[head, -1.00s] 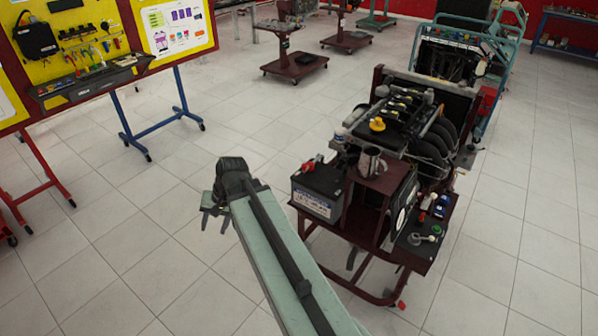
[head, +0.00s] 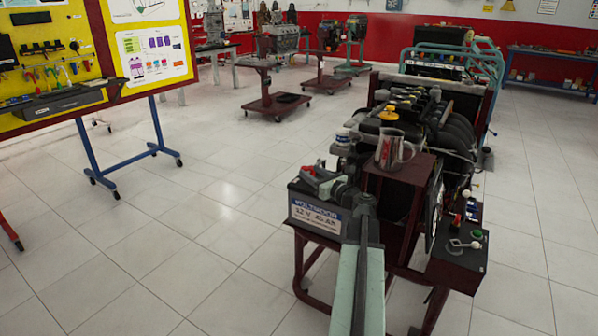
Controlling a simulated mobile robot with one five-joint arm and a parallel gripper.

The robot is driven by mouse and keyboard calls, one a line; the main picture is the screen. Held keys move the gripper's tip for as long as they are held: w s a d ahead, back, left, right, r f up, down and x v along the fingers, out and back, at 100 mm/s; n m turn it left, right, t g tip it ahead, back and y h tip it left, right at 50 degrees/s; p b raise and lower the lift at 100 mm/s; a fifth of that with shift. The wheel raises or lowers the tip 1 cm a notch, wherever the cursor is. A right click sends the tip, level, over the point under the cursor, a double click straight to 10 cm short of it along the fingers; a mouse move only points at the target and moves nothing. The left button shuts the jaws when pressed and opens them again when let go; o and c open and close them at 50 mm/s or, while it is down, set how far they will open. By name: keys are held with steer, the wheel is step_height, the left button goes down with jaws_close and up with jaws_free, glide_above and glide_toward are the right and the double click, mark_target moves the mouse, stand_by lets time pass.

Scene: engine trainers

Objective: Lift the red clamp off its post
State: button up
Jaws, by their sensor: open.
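The red clamp (head: 308,170) sits on top of the black battery (head: 313,222), near its left back corner. The post under it is hidden. My gripper (head: 323,186) is open, low over the battery top, with its fingers pointing left beside the clamp. The fingers overlap the clamp's right side in the picture. I cannot tell whether they touch it or stand around it.
The battery rests on a dark red engine stand. A glass or metal mug (head: 390,150) stands on the raised box right of my gripper. The engine (head: 430,115) is behind. A yellow tool board (head: 50,55) is at left. Open tiled floor lies between.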

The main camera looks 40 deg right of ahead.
steer(key=w, duration=0.5)
steer(key=w+d, duration=0.1)
steer(key=w, duration=0.1)
steer(key=shift+w, duration=0.3)
steer(key=shift+s, duration=0.1)
jaws_close()
stand_by(0.9)
